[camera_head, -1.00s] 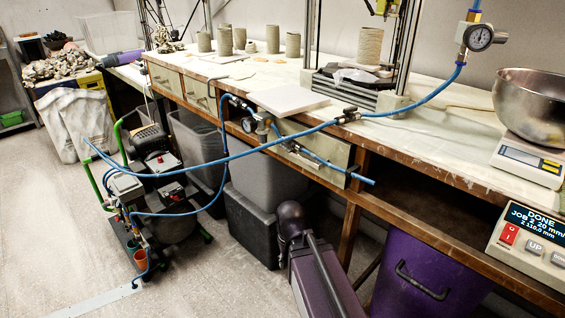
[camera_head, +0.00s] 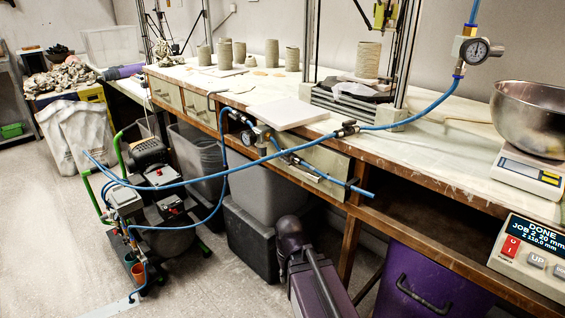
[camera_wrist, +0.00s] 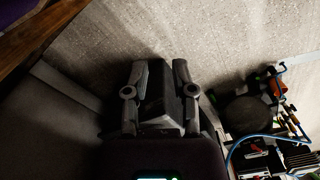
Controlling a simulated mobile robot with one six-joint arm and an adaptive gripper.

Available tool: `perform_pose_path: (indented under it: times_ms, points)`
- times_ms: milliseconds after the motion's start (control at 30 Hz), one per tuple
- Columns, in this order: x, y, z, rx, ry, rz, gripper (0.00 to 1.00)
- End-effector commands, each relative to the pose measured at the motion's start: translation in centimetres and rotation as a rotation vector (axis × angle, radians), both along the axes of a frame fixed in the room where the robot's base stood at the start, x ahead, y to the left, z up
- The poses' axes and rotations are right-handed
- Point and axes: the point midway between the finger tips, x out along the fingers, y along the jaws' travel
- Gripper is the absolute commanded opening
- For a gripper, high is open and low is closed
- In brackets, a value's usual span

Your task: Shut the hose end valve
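A small inline valve with a dark fitting (camera_head: 347,129) sits on the blue hose (camera_head: 215,176) at the bench's front edge, in the head view. Another fitting with a gauge (camera_head: 262,134) is on the bench front, with a blue tube running right to a free end. I cannot tell from the picture which fitting is the hose end valve, nor its handle position. My gripper (camera_wrist: 159,68) shows in the wrist view with its two fingers apart and nothing seen held. It points at the floor, away from the fittings.
The long bench (camera_head: 420,160) carries clay pots, a scale with a steel bowl (camera_head: 535,118) and a control box (camera_head: 530,255). A compressor (camera_head: 160,190) stands on the floor left. Grey bins (camera_head: 265,185) and a purple bin (camera_head: 430,285) are under the bench.

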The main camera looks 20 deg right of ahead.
Motion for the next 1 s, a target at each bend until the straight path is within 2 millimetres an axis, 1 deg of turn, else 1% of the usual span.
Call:
perform_pose_path:
  times_ms: [33,67,167,400,500,600,1000]
  points:
    - [0.0,0.0,0.3,0.000,0.000,0.000,0.06]
    - [0.0,0.0,0.4,0.000,0.000,0.000,0.00]
    - [0.0,0.0,1.3,0.000,0.000,0.000,0.00]
    - [0.0,0.0,4.1,0.000,0.000,0.000,0.00]
    - [0.0,0.0,4.9,0.000,0.000,0.000,0.00]
    - [0.0,0.0,5.1,0.000,0.000,0.000,0.00]
    - [0.0,0.0,5.0,0.000,0.000,0.000,0.00]
